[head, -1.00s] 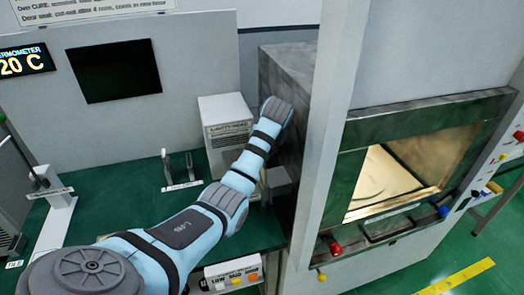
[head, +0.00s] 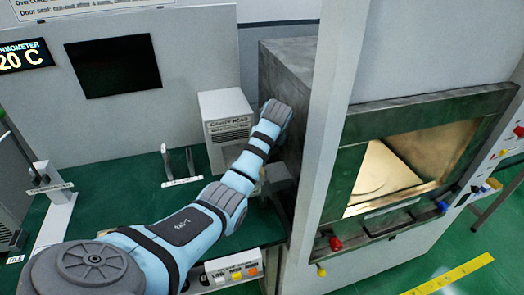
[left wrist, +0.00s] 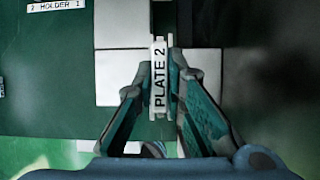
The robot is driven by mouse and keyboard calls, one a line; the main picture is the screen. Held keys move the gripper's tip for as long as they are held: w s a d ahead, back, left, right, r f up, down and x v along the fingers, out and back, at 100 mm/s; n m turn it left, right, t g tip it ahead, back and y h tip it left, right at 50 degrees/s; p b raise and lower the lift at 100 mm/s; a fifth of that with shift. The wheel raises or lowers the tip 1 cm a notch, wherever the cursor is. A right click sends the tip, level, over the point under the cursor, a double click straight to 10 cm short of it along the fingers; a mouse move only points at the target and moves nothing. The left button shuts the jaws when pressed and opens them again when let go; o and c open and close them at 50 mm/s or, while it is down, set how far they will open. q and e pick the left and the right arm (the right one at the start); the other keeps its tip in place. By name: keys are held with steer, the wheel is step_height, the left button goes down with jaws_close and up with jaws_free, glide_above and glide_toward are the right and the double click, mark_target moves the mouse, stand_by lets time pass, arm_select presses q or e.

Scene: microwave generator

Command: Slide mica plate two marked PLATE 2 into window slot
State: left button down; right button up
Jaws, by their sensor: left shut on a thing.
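The plate marked PLATE 2 (left wrist: 159,78) is a narrow light strip, seen edge-on in the left wrist view with its label running lengthwise. My left gripper (left wrist: 160,95) is shut on it, one finger on each side. White panels (left wrist: 118,75) lie beyond the plate, with a dark gap between them at the top of the view. I cannot tell for sure whether this gap is the window slot. In the head view my left arm reaches to the side of the grey metal cabinet (head: 290,75), and the plate is not clearly visible there. My right gripper is not in view.
A holder (head: 180,167) with upright pieces stands on the green bench left of the white CAVITY HEAD box (head: 226,125). Green bench around the holder is clear.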

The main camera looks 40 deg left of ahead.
arm_select(q)
steer(key=shift+f, duration=1.1)
steer(key=c, duration=1.6)
jaws_free()
steer(key=shift+o, duration=0.2)
